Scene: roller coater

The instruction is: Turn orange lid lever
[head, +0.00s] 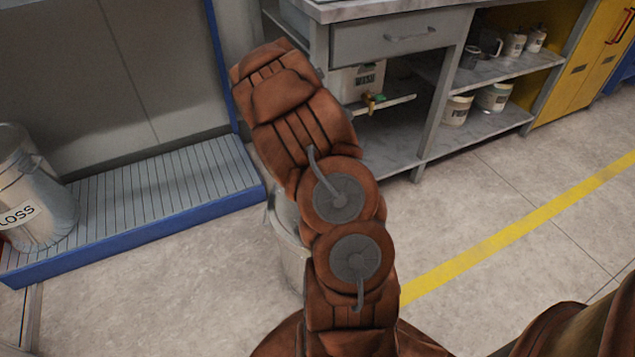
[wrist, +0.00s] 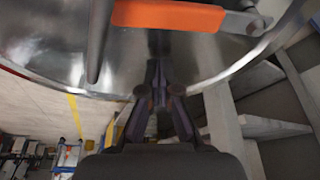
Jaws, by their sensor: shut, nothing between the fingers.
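The orange lid lever (wrist: 168,15) shows at the top of the wrist view, partly cut off by the picture edge. It is a flat bar, with a grey metal fitting at its right end. It lies over a shiny round metal lid (wrist: 200,55). My gripper (wrist: 157,68) is shut and empty, its fingertips in front of the lid and below the lever in the picture, apart from the lever. I cannot tell whether the tips touch the lid. In the head view my arm hides the gripper and the lever.
A pale drum (head: 290,252) stands mostly hidden behind my arm. A grey workbench (head: 410,35) with shelves of containers is at the back. A blue-edged grated platform (head: 150,200) with a LOSS-labelled bucket (head: 35,205) is at left. Floor at right is clear.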

